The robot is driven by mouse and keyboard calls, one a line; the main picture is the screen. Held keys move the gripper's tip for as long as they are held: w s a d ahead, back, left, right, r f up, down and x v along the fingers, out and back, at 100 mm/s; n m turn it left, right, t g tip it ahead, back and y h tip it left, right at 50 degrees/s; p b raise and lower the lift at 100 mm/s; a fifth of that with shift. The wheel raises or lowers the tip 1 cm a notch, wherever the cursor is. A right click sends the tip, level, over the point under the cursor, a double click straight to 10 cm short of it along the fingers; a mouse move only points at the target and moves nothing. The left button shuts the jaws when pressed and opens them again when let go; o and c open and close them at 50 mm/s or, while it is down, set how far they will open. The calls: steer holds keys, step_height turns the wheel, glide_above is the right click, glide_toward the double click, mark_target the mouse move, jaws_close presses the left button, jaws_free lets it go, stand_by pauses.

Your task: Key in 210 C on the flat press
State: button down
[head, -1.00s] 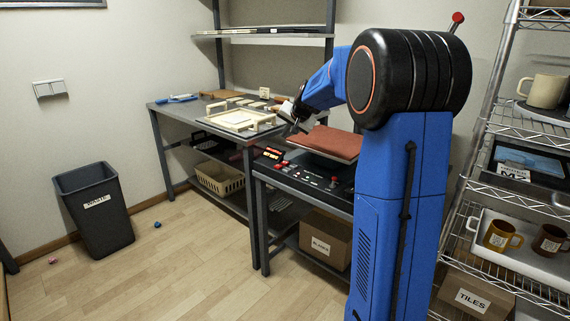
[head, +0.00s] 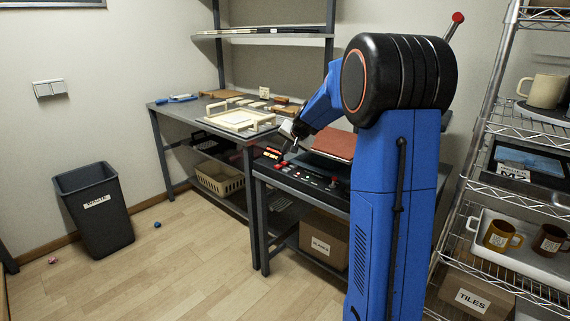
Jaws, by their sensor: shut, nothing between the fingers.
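The flat press (head: 320,187) is a black machine on a dark bench, with a reddish-brown pad (head: 333,145) at its back. Its control panel on the left end has a small lit red display (head: 272,154), too small to read. A few small lit buttons (head: 284,169) sit in front of the display. My gripper (head: 291,151) is shut and empty, pointing down over the panel just right of the display. I cannot tell whether its tips touch a button. My blue arm hides the right part of the press.
A workbench (head: 192,115) with a pale wooden frame (head: 240,120) stands to the left. A wire rack (head: 520,200) with mugs is close on the right. A grey bin (head: 95,210) stands on the floor at left. A cardboard box (head: 325,240) is under the press.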

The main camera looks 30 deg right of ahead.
mark_target(286, 163)
steer(key=shift+f, duration=1.1)
steer(key=shift+f, duration=0.1)
stand_by(1.2)
steer(key=shift+f, duration=0.35)
steer(key=shift+f, duration=0.45)
stand_by(1.0)
steer(key=shift+r, duration=0.9)
steer(key=shift+r, duration=0.1)
steer(key=shift+r, duration=2.4)
stand_by(0.4)
